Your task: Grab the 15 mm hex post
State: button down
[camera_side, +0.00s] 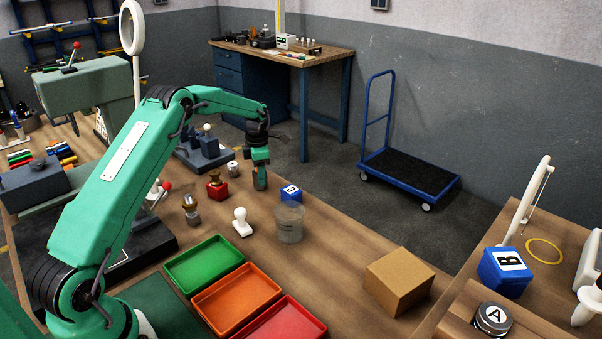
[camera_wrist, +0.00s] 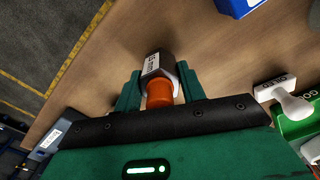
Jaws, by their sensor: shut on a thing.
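In the wrist view, a post (camera_wrist: 157,68) with a dark hex-sided end, a white label and an orange section stands between the two green fingers of my gripper (camera_wrist: 158,88). The fingers are shut on it, one on each side. The label is too small to read surely, so its size cannot be told. In the side view my gripper (camera_side: 260,182) points down at the table's far edge. The post is hidden there by the fingers. I cannot tell whether it touches the table.
A red block with a brass knob (camera_side: 217,186) and a small metal cylinder (camera_side: 233,169) stand left of my gripper. A blue box (camera_side: 291,194) and a clear container (camera_side: 289,226) stand right. A white stamp (camera_side: 241,224) and coloured trays (camera_side: 204,262) are nearer.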

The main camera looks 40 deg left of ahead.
notch_tip(320, 180, up, 4)
jog(key=shift+d+r, duration=0.1)
jog(key=shift+d, duration=0.05)
jog(key=s+d+r, duration=0.1)
jog(key=d+r, duration=0.5)
jog(key=d, duration=0.5)
jog(key=shift+s+d+r, duration=0.15)
jog(key=shift+s+r, duration=0.05)
